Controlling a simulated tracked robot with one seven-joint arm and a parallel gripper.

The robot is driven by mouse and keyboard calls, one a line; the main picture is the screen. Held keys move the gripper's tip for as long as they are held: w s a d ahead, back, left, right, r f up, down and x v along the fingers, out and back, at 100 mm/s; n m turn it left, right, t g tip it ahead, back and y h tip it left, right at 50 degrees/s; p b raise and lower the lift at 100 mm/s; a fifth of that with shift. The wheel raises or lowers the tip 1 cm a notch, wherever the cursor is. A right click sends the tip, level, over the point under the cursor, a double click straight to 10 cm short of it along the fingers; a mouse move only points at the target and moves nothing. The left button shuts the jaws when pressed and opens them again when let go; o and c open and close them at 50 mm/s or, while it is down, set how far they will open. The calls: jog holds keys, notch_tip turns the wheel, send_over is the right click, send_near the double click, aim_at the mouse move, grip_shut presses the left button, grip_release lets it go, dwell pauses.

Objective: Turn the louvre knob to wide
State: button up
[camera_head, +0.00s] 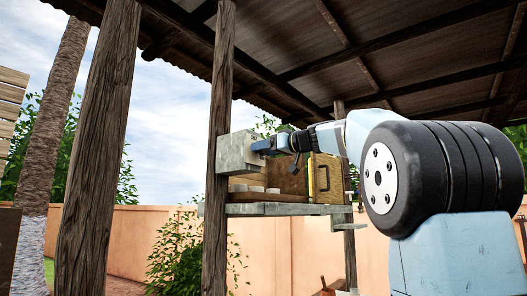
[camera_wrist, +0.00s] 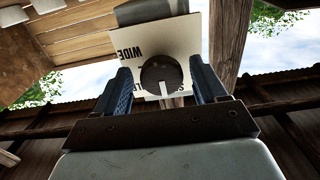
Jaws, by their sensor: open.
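The louvre knob (camera_wrist: 162,73) is a dark round dial in the wrist view, with a pale pointer mark on its lower edge in that picture. It sits on a white label plate (camera_wrist: 181,38), where the word WIDE reads upside down at the upper left; other lettering is partly covered. My gripper (camera_wrist: 160,68) is open, with one blue finger on each side of the knob and visible gaps to both. In the head view my gripper (camera_head: 264,146) is at the front of a grey box (camera_head: 238,153) on a wooden post. The knob is hidden there.
Below the box, a grey shelf (camera_head: 285,209) bears a wooden board with pale round pieces. Wooden posts (camera_head: 98,150) rise at the left, and a sheet roof covers the space.

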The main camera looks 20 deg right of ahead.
jog(key=shift+w+a, duration=0.45)
jog(key=shift+w, duration=0.1)
jog(key=c, duration=0.9)
jog(key=shift+d, duration=0.2)
jog(key=shift+c, duration=0.5)
jog(key=shift+a, duration=0.1)
